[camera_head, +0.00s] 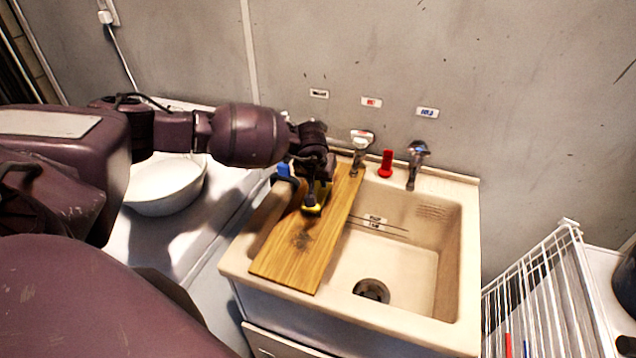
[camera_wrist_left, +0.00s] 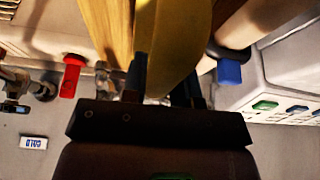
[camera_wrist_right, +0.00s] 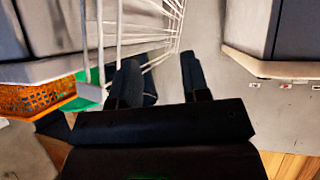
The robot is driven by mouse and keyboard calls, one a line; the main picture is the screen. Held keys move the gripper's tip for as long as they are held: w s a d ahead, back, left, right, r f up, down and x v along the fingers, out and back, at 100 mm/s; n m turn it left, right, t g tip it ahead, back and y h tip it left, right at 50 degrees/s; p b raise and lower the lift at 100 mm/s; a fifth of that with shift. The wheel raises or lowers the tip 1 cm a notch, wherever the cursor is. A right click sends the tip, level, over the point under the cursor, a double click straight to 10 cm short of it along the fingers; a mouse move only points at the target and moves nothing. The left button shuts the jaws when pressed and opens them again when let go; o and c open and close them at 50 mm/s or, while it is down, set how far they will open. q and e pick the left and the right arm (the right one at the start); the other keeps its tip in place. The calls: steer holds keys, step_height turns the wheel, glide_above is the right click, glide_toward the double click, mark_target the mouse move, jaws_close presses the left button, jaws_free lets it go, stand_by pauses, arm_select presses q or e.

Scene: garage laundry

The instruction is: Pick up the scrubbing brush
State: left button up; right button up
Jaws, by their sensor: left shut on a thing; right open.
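The scrubbing brush, seen as a yellow body (camera_head: 312,209), is at my left gripper (camera_head: 317,193) over the wooden board (camera_head: 300,262) laid across the left side of the sink. In the left wrist view the yellow brush (camera_wrist_left: 187,42) lies between my left fingers, which are shut on it. The gripper hides part of it, and I cannot tell whether the brush touches the board. My right gripper (camera_wrist_right: 160,78) is open and empty in the right wrist view, beside a white wire rack. It is not in the head view.
The sink basin (camera_head: 400,255) is open right of the board. Taps (camera_head: 417,155) and a red bottle-shaped item (camera_head: 386,164) stand along the back. A white bowl (camera_head: 165,188) is at left. The wire rack (camera_head: 548,290) stands at right.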

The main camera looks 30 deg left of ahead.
arm_select(q)
step_height(320, 180, up, 20)
steer(key=b, duration=0.2)
stand_by(0.4)
